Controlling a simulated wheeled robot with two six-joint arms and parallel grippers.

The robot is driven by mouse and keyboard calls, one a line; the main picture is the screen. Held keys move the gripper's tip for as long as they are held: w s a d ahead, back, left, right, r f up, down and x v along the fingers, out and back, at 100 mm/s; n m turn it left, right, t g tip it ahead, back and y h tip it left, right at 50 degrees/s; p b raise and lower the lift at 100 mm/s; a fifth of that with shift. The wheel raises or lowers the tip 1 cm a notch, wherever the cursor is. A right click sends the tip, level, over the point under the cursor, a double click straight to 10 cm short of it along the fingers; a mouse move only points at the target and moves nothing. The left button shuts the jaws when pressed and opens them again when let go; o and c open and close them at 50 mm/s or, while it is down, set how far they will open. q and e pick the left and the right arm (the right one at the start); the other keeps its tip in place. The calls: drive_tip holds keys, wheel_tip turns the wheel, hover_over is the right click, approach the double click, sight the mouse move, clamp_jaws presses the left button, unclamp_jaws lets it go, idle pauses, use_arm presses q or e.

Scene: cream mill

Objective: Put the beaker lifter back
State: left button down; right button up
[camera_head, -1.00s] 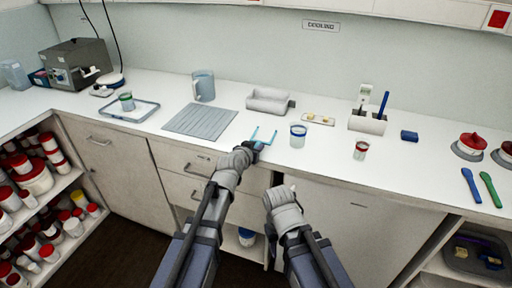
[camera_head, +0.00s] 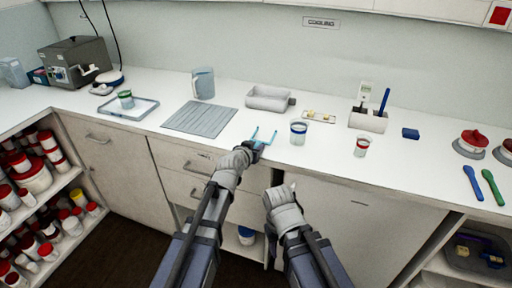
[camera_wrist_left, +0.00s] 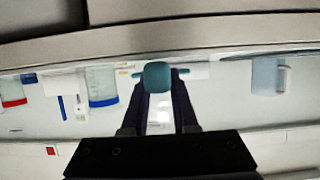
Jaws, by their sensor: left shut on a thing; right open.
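The beaker lifter (camera_head: 264,134) is a light-blue two-pronged fork. My left gripper (camera_head: 256,149) is shut on its handle at the front edge of the counter, with the prongs pointing away over the white top. In the left wrist view the lifter's teal end (camera_wrist_left: 157,75) shows between the dark fingers. Whether the lifter touches the counter I cannot tell. My right gripper (camera_head: 284,192) is open and empty, low in front of the cabinet doors. A beaker with a blue band (camera_head: 298,133) stands just right of the lifter.
A grey ribbed mat (camera_head: 200,119) and a jug (camera_head: 203,83) are to the left. A grey tray (camera_head: 269,98) is behind the lifter. A small red-banded beaker (camera_head: 361,147) and a white holder with a blue tool (camera_head: 368,121) are to the right. Bare counter lies between.

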use_arm(q)
drive_tip(key=shift+f, duration=0.1)
drive_tip(key=c, duration=1.2)
unclamp_jaws()
drive_tip(key=o, duration=0.6)
drive_tip(key=p+v, duration=0.3)
drive_tip(key=v, duration=0.4)
drive_tip(key=shift+s, duration=0.4)
drive_tip(key=shift+a, duration=0.15)
